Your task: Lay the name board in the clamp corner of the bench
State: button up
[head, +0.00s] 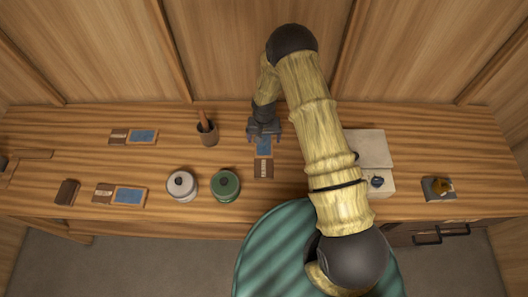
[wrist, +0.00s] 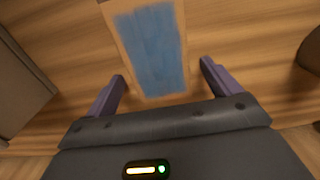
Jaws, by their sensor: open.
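A small board with a blue panel and a brown end (head: 263,168) lies on the bench below my gripper (head: 264,136). The wrist view shows its blue panel (wrist: 149,45) with a pale wooden border. My gripper is open, its two purple fingers (wrist: 162,70) to either side of the board's near end, apart from it as far as I can tell. Two similar boards lie at the left, one further back (head: 143,137) and one nearer the front (head: 129,196). I cannot read which is the name board. A wooden corner piece (head: 30,154) shows at the bench's left edge, partly cut off.
A cup with tools (head: 207,134) stands left of my gripper. White (head: 182,186) and green (head: 225,187) lidded pots stand near the front. A pale box (head: 370,148) is right, partly behind my arm. A dark block (head: 67,192) lies front left. A small tray (head: 432,194) is far right.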

jog(key=shift+c, duration=0.4)
jog(key=c, duration=1.2)
jog(key=shift+o, duration=0.2)
jog(key=shift+r, duration=0.15)
notch_tip(320, 180, up, 10)
jog(key=b, duration=0.3)
jog(key=shift+b, duration=0.35)
